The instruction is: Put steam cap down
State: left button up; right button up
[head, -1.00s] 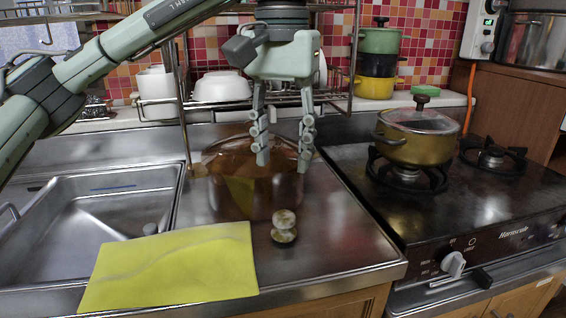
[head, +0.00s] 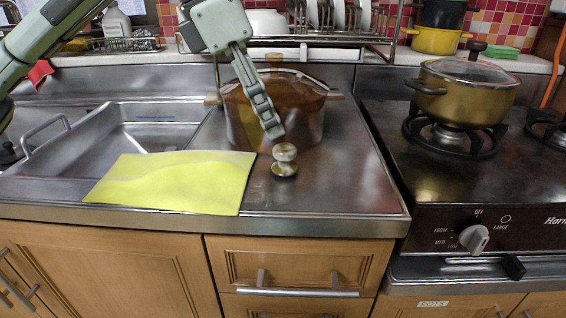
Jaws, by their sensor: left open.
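A small knob-shaped piece with a pale rounded top, which looks like the steam cap (head: 285,161), stands upright on the steel counter (head: 330,185). My left gripper (head: 274,133) comes in from above and points down, its fingertips just above and left of the cap in the picture. It is seen edge-on, so one finger largely hides the other. It is open with nothing visible in it. A brown see-through lidded pot (head: 305,110) stands behind the gripper and the cap. My right gripper is not in view.
A yellow mat (head: 175,182) lies left of the cap, next to the sink (head: 110,135). A stove (head: 455,175) with a gold glass-lidded pot (head: 465,98) is at the right. A dish rack (head: 385,40) is behind. The counter right of the cap is clear.

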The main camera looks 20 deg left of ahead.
aim_at(282, 147)
pick_arm(q)
jog(key=shift+n, duration=0.3)
jog(key=x, duration=0.7)
jog(key=shift+w+f, duration=0.25)
jog(key=shift+f, duration=0.15)
jog(key=shift+c, duration=0.5)
grip_shut()
jog(key=shift+r, duration=0.1)
